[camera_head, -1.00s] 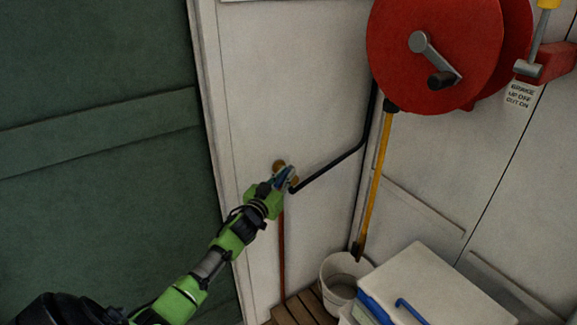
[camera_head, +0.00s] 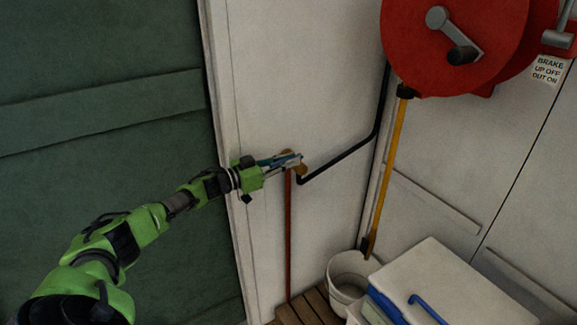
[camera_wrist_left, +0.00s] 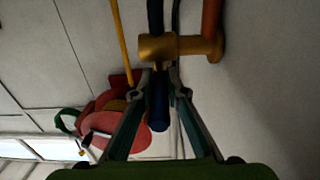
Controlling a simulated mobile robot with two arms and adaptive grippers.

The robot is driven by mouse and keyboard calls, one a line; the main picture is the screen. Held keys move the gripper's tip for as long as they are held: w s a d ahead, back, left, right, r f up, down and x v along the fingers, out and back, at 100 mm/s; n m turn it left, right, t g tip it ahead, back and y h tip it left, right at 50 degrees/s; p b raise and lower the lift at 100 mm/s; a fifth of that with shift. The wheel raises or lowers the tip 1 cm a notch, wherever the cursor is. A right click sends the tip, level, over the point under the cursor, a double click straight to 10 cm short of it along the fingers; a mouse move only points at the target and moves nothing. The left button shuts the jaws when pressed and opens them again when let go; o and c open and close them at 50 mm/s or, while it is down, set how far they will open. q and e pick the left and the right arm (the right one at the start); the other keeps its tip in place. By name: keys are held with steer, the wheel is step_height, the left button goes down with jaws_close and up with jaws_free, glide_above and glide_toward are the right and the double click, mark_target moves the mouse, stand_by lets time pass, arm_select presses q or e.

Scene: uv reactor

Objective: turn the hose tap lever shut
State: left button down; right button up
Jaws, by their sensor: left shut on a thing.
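The brass hose tap (camera_head: 302,170) is on the white wall, at the top of a copper pipe (camera_head: 288,235). A black hose (camera_head: 345,154) runs from it up towards the right. In the left wrist view the brass tap body (camera_wrist_left: 172,46) is just beyond the fingertips, and the blue lever (camera_wrist_left: 157,108) is between the two fingers. My left gripper (camera_head: 295,160) is shut on this lever; the left wrist view also shows the gripper (camera_wrist_left: 160,96). In the head view the fingers mostly hide the lever. My right gripper is out of view.
A red hose reel (camera_head: 440,62) hangs at the upper right, with a yellow pole (camera_head: 388,165) below it. A white bucket (camera_head: 349,272) and a white-lidded box (camera_head: 450,285) stand at the lower right. A green door (camera_head: 100,125) fills the left.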

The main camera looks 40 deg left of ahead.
arm_select(q)
steer(key=shift+r, duration=0.15)
steer(key=c, duration=2)
jaws_free()
steer(key=shift+w, duration=0.2)
steer(key=shift+v, duration=6)
